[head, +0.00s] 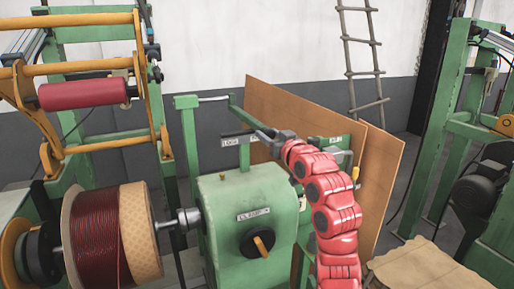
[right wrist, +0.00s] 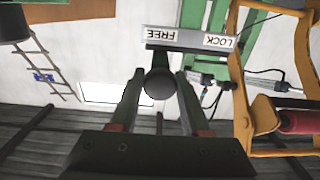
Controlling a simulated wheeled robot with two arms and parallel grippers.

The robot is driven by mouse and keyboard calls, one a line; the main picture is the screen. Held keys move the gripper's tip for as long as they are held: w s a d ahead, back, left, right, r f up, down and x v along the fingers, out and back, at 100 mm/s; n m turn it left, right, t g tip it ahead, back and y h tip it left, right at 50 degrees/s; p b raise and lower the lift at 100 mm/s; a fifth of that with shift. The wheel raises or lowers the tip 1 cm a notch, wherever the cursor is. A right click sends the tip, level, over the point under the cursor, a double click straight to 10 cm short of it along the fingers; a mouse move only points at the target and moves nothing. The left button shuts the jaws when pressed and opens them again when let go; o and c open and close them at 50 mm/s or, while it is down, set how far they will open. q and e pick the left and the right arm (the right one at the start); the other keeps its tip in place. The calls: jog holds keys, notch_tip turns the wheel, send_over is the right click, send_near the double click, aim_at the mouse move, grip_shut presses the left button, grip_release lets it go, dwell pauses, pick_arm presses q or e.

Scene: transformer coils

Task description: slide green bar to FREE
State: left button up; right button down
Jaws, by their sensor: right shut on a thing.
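My right gripper (head: 266,134) reaches the label plate (head: 237,138) above the green machine in the head view. In the right wrist view its two fingers (right wrist: 160,88) are closed around a dark round knob (right wrist: 160,80). The label plate (right wrist: 191,37) shows there upside down, with a FREE label (right wrist: 163,33) close to the knob and a LOCK label (right wrist: 219,41) farther right. In the head view LOCK shows at the plate's left, and my gripper hides the other end. A green bar (head: 249,115) slopes down behind the plate; whether it joins the knob is hidden. My left gripper is not in view.
The green machine box (head: 225,200) with an orange-handled dial (head: 258,243) stands below my arm. A spool of dark red wire (head: 98,235) is at left. Brown boards (head: 372,190) stand close behind my right arm. A ladder (head: 360,60) leans at the back.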

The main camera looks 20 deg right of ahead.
jog(key=shift+d, duration=0.1)
jog(key=c, duration=0.7)
grip_release()
jog(key=o, duration=0.3)
jog(key=shift+d, duration=0.2)
jog(key=shift+s+a, duration=0.1)
